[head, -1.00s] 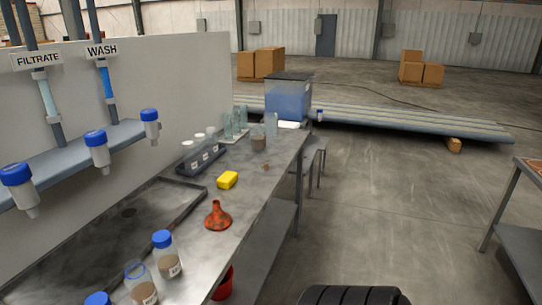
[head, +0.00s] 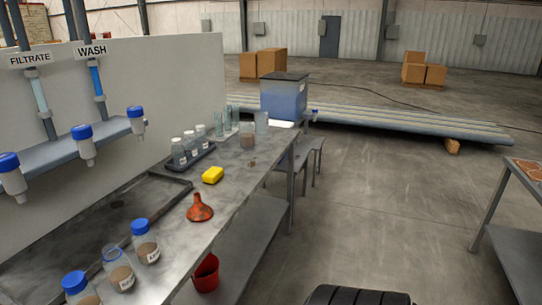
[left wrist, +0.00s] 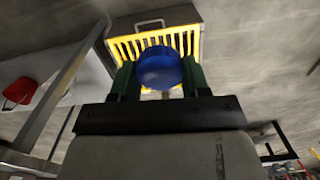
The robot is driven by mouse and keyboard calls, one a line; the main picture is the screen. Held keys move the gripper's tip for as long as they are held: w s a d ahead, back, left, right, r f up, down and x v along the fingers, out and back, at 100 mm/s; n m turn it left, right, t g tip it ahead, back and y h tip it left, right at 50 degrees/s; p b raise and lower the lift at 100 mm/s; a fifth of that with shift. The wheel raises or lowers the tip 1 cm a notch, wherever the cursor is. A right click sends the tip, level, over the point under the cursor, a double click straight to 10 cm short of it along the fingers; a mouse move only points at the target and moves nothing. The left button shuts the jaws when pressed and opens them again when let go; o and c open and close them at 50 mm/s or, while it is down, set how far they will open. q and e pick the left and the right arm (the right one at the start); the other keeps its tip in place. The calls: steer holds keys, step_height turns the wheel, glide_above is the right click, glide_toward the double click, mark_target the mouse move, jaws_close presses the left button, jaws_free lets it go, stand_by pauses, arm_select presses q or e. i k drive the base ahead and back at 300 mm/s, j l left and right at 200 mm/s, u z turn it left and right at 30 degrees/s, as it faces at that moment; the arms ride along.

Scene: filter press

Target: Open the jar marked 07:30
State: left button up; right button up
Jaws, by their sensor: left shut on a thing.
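Three jars with brown contents stand at the near end of the bench in the head view. The far jar (head: 146,249) and the near jar (head: 77,287) have blue lids. The middle jar (head: 119,273) shows a blue ring at its mouth and no lid. Their labels are too small to read. In the left wrist view my left gripper (left wrist: 157,78) has its green fingers shut on a round blue lid (left wrist: 158,66). Whether a jar hangs beneath it cannot be told. The left gripper is outside the head view. My right gripper is in neither view.
An orange funnel (head: 200,208), yellow sponge (head: 212,175) and dark rack (head: 190,160) of small jars stand farther along the bench (head: 180,232). A red bucket (head: 206,273) is under its edge. Blue-capped tubes hang from the shelf (head: 60,163).

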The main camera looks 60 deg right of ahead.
mark_target(117, 266)
steer(key=k+z, duration=0.1)
steer(key=z, duration=0.3)
steer(key=k+z, duration=0.1)
steer(key=z, duration=0.3)
steer(key=k+l+z, duration=0.1)
steer(key=z, duration=0.25)
steer(key=i+l+z, duration=0.5)
steer(key=i+z, duration=0.55)
steer(key=i+l, duration=0.05)
steer(key=i, duration=0.05)
